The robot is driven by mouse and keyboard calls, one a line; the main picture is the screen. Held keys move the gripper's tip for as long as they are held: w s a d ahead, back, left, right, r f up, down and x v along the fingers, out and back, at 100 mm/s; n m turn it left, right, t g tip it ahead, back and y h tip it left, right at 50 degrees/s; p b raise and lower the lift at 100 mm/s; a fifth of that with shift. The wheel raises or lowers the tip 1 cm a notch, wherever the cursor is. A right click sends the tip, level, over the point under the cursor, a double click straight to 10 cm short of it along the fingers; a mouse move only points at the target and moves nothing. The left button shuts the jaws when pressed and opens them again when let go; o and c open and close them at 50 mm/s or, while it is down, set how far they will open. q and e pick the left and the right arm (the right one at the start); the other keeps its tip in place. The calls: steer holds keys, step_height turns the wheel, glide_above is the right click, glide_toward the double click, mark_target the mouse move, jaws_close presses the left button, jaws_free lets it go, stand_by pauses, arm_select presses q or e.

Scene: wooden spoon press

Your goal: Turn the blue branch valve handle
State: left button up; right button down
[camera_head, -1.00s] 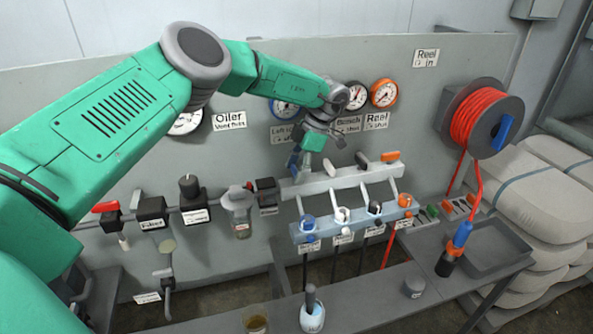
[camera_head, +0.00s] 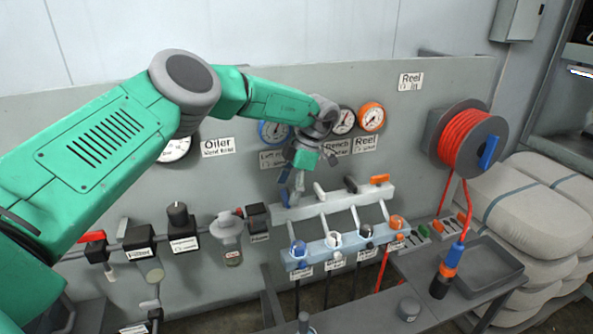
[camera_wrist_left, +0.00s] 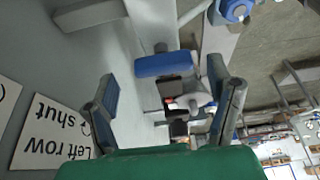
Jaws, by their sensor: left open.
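The blue branch valve handle (camera_wrist_left: 165,64) shows in the left wrist view as a blue bar, just beyond and between my fingertips. In the head view the blue handle (camera_head: 284,196) is a small blue patch at the left end of the pale manifold (camera_head: 335,203), partly hidden by my gripper. My left gripper (camera_head: 296,181) is over that end of the manifold, pointing down. In the wrist view my left gripper (camera_wrist_left: 165,88) is open, with one finger on each side of the handle. Contact cannot be told. My right gripper is in neither view.
Grey, black and orange handles (camera_head: 380,179) stand along the manifold to the right. A lower blue bar (camera_head: 345,240) carries coloured couplings. Gauges (camera_head: 371,117) and signs are on the panel behind. A red hose reel (camera_head: 467,140) is at the right.

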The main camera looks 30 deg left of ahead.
arm_select(q)
steer(key=v, duration=1)
steer(key=shift+w, duration=0.3)
steer(key=shift+f, duration=0.1)
